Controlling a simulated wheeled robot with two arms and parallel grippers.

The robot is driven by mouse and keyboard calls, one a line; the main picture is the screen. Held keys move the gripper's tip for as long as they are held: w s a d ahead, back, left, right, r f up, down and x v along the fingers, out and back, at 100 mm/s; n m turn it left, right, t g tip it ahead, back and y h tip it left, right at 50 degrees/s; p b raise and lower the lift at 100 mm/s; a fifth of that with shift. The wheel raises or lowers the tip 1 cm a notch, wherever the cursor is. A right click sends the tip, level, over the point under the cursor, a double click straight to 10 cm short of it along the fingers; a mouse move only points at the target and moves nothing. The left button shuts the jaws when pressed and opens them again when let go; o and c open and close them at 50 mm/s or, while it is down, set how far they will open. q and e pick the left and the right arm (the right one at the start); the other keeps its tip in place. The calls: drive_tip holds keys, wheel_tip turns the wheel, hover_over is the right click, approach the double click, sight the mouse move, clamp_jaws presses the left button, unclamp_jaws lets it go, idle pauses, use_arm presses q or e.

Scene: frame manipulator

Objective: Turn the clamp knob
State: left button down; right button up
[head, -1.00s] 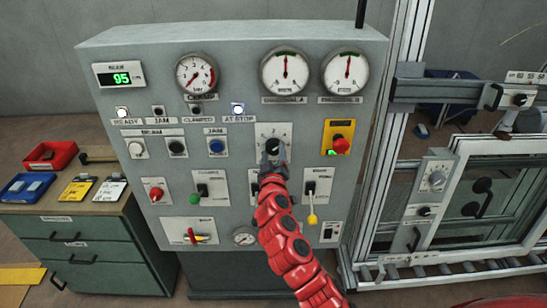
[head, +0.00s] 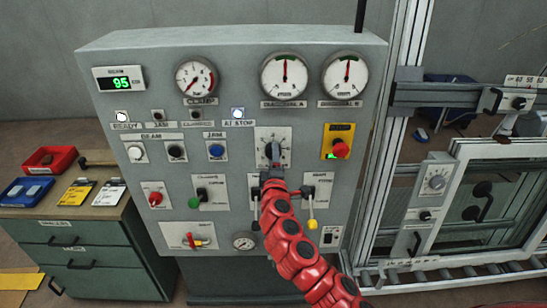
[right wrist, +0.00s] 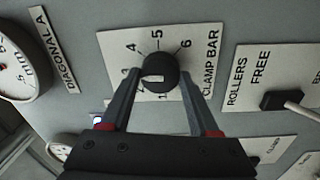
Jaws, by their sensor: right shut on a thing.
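The clamp knob is a round black knob (right wrist: 160,72) on a white dial plate (right wrist: 118,42) marked CLAMP BAR, with 4, 5 and 6 readable in the right wrist view. A pale mark on the knob points left toward the lower numbers, which a finger partly hides. My right gripper (right wrist: 158,82) has one finger on each side of the knob and is shut on it. In the head view the right gripper (head: 274,157) covers most of the knob on the dial plate (head: 262,137). My left gripper is not in view.
A red emergency button (head: 341,149) sits right of the dial. The clamp gauge (head: 195,77) is above left. A ROLLERS lever (right wrist: 280,101) lies close right in the wrist view.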

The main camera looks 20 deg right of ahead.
drive_tip(key=shift+n, duration=0.4)
drive_tip(key=o, duration=1.4)
drive_tip(key=v, duration=1.7)
drive_tip(key=shift+s+b, duration=0.25)
drive_tip(key=shift+b, duration=0.1)
